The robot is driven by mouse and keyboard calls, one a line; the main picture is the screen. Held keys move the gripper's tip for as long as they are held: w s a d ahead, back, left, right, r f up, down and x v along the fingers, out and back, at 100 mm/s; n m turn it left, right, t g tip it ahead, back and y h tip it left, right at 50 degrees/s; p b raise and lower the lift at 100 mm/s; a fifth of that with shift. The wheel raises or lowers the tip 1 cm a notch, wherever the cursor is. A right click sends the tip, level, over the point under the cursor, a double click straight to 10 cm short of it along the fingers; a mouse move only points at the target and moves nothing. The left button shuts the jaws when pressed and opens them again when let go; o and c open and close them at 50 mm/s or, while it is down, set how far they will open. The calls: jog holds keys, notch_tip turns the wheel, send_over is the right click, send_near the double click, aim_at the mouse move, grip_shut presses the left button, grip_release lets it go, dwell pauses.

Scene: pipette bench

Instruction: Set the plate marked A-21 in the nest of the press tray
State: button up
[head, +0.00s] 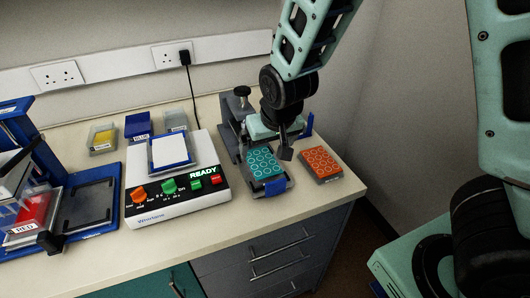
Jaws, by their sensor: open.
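My gripper (282,143) is low over the right part of the bench, open, at the back edge of a teal plate with round wells (264,163). I cannot tell whether it touches this plate. The teal plate rests in a grey holder with a blue front piece (278,187). No A-21 mark is readable on either plate. A blue stand (98,176) at the left has a black rectangular frame (89,208) on its base; whether this is the press tray's nest is unclear.
A white machine (178,200) with a READY display and a white-topped blue block (170,151) stands mid-bench. A clear box labelled RED (33,214) is at the left stand. Yellow (103,138) and blue (138,125) boxes stand behind. A dark knobbed stand (232,120) is beside my gripper.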

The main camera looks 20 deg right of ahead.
jog(key=s+a+r+n+g, duration=0.1)
jog(key=s+a+r+n, duration=0.1)
jog(key=s, duration=0.5)
jog(key=s+a+r+n+g, duration=0.2)
jog(key=s+r+n, duration=0.1)
jog(key=s, duration=0.5)
jog(key=s+a+r+n+g, duration=0.1)
jog(key=s+a+r+n, duration=0.1)
jog(key=s, duration=0.6)
jog(key=shift+s+a+r+n+y+p, duration=0.15)
jog(key=shift+s+r+n+y+p, duration=0.15)
jog(key=shift+r+n+p, duration=0.15)
jog(key=shift+w, duration=0.1)
